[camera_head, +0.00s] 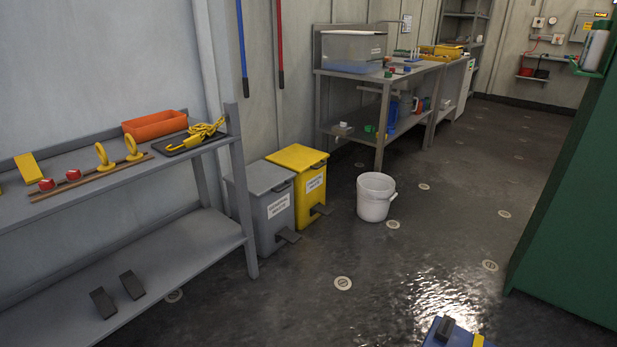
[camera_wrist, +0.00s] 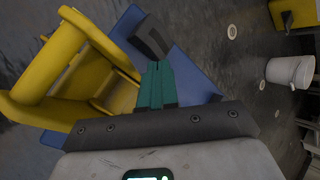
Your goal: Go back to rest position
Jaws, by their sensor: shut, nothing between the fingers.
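My gripper (camera_wrist: 157,72) shows in the wrist view, with its teal fingers together and nothing between them. The fingers point over a blue surface (camera_wrist: 196,82) with a dark angled block (camera_wrist: 150,42) close by their tips; I cannot tell whether they touch. A yellow frame-like part (camera_wrist: 55,62) is to the left of the fingers. In the head view my gripper does not show; only a corner of a blue surface (camera_head: 437,341) with a dark block and a yellow piece shows at the bottom edge.
A grey shelf (camera_head: 190,245) with an orange tray (camera_head: 155,125) stands at left. Beside it are a grey bin (camera_head: 265,205), a yellow bin (camera_head: 305,190) and a white bucket (camera_head: 375,198). A workbench (camera_head: 385,80) stands behind. A green cabinet (camera_head: 572,210) is at right. The floor between is clear.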

